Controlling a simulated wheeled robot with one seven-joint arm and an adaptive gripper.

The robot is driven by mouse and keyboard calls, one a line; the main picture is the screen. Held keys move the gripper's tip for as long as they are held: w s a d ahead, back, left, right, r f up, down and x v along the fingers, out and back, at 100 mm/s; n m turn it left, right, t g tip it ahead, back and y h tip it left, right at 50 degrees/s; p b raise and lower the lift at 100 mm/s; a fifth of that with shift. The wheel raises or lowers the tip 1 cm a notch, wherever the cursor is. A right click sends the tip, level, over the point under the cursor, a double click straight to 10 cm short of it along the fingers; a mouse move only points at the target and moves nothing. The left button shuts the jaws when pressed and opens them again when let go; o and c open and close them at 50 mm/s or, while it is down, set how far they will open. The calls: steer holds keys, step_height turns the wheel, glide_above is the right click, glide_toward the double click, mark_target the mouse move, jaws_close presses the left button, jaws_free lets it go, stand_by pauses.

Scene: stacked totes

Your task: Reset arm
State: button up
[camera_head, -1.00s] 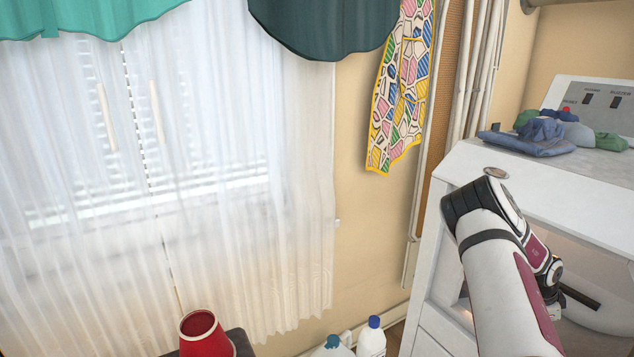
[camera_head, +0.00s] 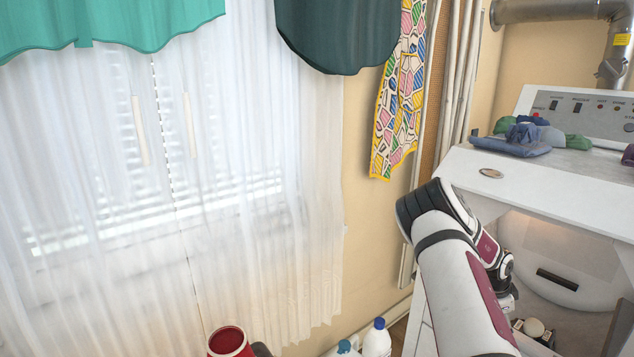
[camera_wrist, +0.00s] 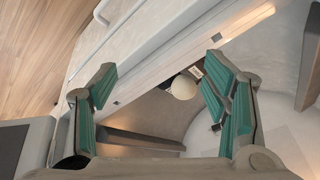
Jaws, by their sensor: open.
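My arm reaches up from the lower right in the head view, bent at a dark-ringed joint, in front of the white machine (camera_head: 560,200). The arm hides part of the machine's front, and my gripper cannot be made out clearly there. In the wrist view my gripper (camera_wrist: 162,68) is open, its two green-padded fingers spread wide with nothing held between them. A pale round thing (camera_wrist: 184,87) shows beyond the fingers, near the right one; I cannot tell what it is.
Folded clothes (camera_head: 525,138) lie on the machine's top, before a control panel (camera_head: 590,112). A red container (camera_head: 229,342) and a blue-capped bottle (camera_head: 377,340) stand low by the curtained window (camera_head: 170,200). Teal cloth (camera_head: 120,25) and a patterned cloth (camera_head: 398,105) hang above.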

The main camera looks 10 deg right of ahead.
steer(key=a+r+n+t+y, duration=0.1)
steer(key=a+r+n+y, duration=0.25)
steer(key=a+r, duration=0.9)
steer(key=a+r+n+t+y, duration=0.1)
steer(key=a+r+n+y, duration=0.25)
steer(key=a+r, duration=0.9)
steer(key=s+a+r+n+g, duration=0.1)
steer(key=s+a+r+n, duration=0.35)
steer(key=s+a, duration=0.5)
steer(key=s+a+r+n, duration=0.4)
steer(key=s+a+r, duration=0.1)
steer(key=s+a, duration=0.5)
steer(key=s+a+f+n+h, duration=0.1)
steer(key=s+n, duration=0.2)
steer(key=s, duration=0.4)
steer(key=s+a+n+h, duration=0.1)
steer(key=s+a+n, duration=0.15)
steer(key=s, duration=0.55)
step_height(320, 180, up, 32)
steer(key=d+n+t+p, duration=0.1)
steer(key=t+p, duration=0.2)
steer(key=p, duration=2.7)
steer(key=shift+s+d+f, duration=0.15)
steer(key=shift+f, duration=0.05)
steer(key=shift+c, duration=0.6)
